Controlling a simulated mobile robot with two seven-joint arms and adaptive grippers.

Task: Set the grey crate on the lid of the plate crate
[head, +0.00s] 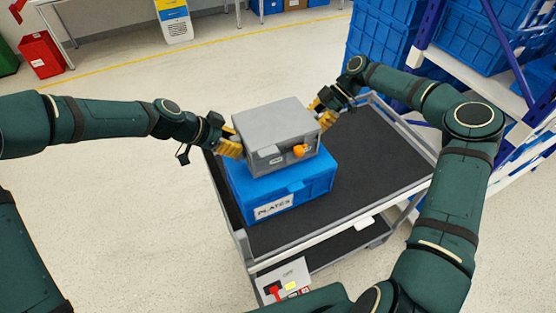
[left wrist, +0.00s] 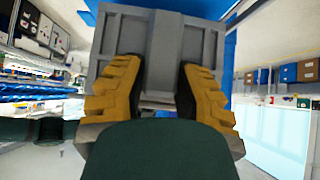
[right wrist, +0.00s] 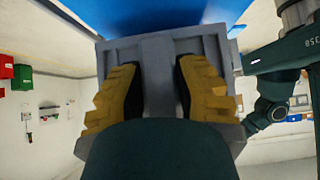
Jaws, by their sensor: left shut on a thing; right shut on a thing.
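The grey crate (head: 276,130) is a closed box with an orange knob (head: 299,151) on its front. It is level at the blue plate crate (head: 284,187), which carries a "PLATES" label and stands on the cart. The grey crate covers most of the blue lid; I cannot tell whether they touch. My left gripper (head: 232,148) is shut on the grey crate's left end. My right gripper (head: 318,106) is shut on its right end and partly hidden behind it. The wrist views show yellow fingers on the grey crate's end in the left (left wrist: 160,60) and right (right wrist: 158,75) pictures.
The cart's dark top (head: 375,150) is bare right of the crates, with a raised rail around it. A control panel (head: 285,283) with a red switch is at the cart's near end. A shelf with blue crates (head: 470,40) stands at the right.

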